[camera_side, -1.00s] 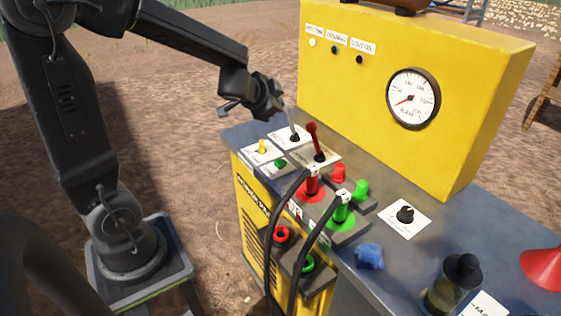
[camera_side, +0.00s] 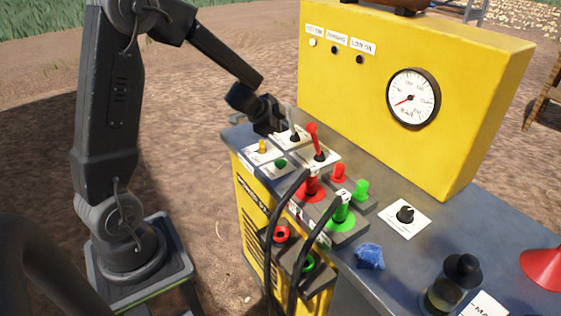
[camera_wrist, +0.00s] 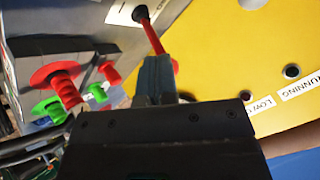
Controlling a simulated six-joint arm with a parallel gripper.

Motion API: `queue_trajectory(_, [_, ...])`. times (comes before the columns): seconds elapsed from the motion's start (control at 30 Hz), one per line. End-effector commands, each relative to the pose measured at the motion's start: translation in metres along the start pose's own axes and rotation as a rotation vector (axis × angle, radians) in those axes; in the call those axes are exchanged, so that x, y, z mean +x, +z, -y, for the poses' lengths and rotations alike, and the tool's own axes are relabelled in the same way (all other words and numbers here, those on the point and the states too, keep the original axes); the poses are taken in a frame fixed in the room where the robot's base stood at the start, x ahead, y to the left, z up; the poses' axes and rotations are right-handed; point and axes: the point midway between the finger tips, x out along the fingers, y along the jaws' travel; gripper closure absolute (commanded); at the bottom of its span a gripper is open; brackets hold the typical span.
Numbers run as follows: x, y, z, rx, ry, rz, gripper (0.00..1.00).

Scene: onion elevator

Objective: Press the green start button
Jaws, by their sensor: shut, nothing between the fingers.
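A small green button (camera_side: 280,163) sits on a white plate at the panel's near left corner, beside a yellow toggle (camera_side: 262,146). I take it as the start button; its label is unreadable. My gripper (camera_side: 277,126) is just above the panel's back left part, behind the button and close to the levers, apart from the button. In the wrist view its fingers (camera_wrist: 157,78) are shut and empty, with a red lever (camera_wrist: 151,37) showing just beyond their tips. I cannot tell whether they touch it. The small button is not identifiable in the wrist view.
A red lever (camera_side: 313,140) and a pale lever (camera_side: 292,122) rise near my gripper. Red and green plugs (camera_side: 341,212) with black cables stand nearer the front. A yellow box (camera_side: 350,90) with a gauge (camera_side: 413,98) walls off the back. A blue lump (camera_side: 369,256) lies right of the plugs.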

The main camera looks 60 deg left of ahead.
Motion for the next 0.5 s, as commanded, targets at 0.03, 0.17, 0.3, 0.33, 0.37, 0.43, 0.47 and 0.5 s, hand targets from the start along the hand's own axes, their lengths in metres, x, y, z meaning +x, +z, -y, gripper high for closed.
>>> queue_trajectory(0.03, [0.001,0.002,-0.001,-0.003,0.002,0.001,1.00])
queue_trajectory(0.17, [0.006,0.006,-0.005,-0.005,0.003,0.002,1.00])
queue_trajectory(0.3, [0.013,0.011,-0.009,-0.005,0.000,0.002,1.00])
queue_trajectory(0.33, [0.015,0.012,-0.011,-0.005,0.001,0.003,1.00])
queue_trajectory(0.37, [0.017,0.014,-0.013,-0.006,0.002,0.003,1.00])
queue_trajectory(0.43, [0.021,0.016,-0.016,-0.006,0.003,0.002,1.00])
queue_trajectory(0.47, [0.023,0.018,-0.017,-0.006,0.003,0.002,1.00])
queue_trajectory(0.5, [0.025,0.019,-0.019,-0.006,0.003,0.002,1.00])
